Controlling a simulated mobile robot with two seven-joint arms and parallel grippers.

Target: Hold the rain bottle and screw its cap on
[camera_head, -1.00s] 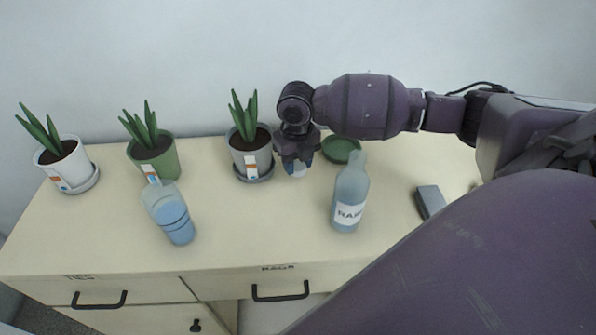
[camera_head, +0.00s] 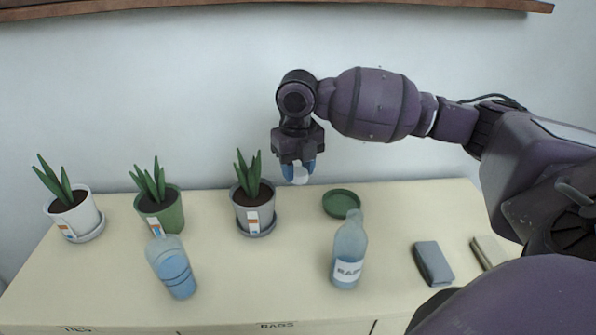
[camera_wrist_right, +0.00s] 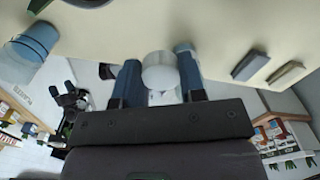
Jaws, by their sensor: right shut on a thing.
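The rain bottle (camera_head: 348,252) stands upright on the cabinet top, its label facing me and its neck bare. My right gripper (camera_head: 299,172) is in the air, to the left of and beyond the bottle. It is shut on a white cap (camera_head: 301,176), clear of the surface. In the right wrist view the cap (camera_wrist_right: 160,72) sits between the two blue fingertips of my right gripper (camera_wrist_right: 160,80). My left gripper is in neither view.
Potted plants in white (camera_head: 76,217), green (camera_head: 161,212) and grey (camera_head: 254,213) pots line the back. A green saucer (camera_head: 341,203) lies behind the rain bottle. A dark grey block (camera_head: 433,263) lies at right.

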